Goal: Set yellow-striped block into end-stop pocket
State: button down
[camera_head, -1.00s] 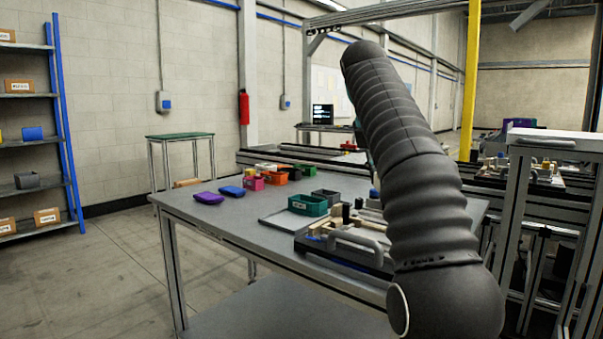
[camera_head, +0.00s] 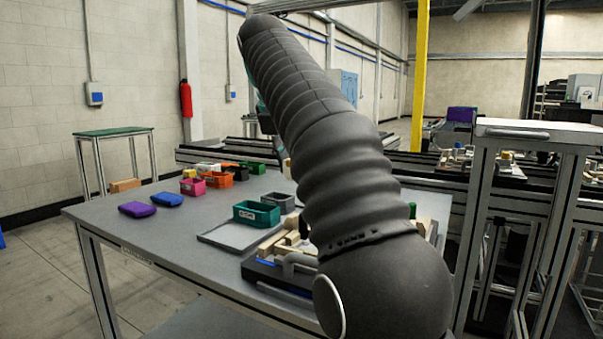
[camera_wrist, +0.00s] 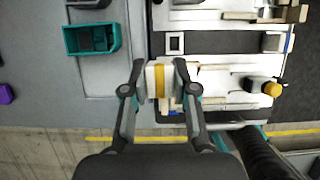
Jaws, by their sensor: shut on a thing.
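In the wrist view a whitish block with a yellow stripe (camera_wrist: 160,82) sits between the fingertips of my gripper (camera_wrist: 159,77), which is shut on it. The pallet fixture (camera_wrist: 225,45) lies below and to the right of the block, with pale rails, a square pale frame (camera_wrist: 174,43) and a yellow-topped knob (camera_wrist: 272,88). I cannot tell which part is the end-stop pocket. In the head view the fixture (camera_head: 283,251) shows at the table's right side, partly behind my arm, and my gripper is hidden there.
A teal bin (camera_head: 256,214) stands on a grey tray beside the fixture and also shows in the wrist view (camera_wrist: 92,39). Purple (camera_head: 137,209) and blue (camera_head: 168,199) packs lie on the table's left. Several small bins stand farther back. The table's front left is clear.

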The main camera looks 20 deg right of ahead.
jog(key=s+f, duration=0.1)
jog(key=s, duration=0.6)
jog(key=shift+f+b, duration=2.2)
jog(key=shift+f, duration=1.85)
jog(key=shift+w, duration=0.15)
jog(key=shift+r+p, duration=0.25)
jog(key=shift+p, duration=0.15)
jog(key=shift+r+p, duration=0.1)
jog(key=shift+p, duration=0.25)
jog(key=shift+f, duration=0.6)
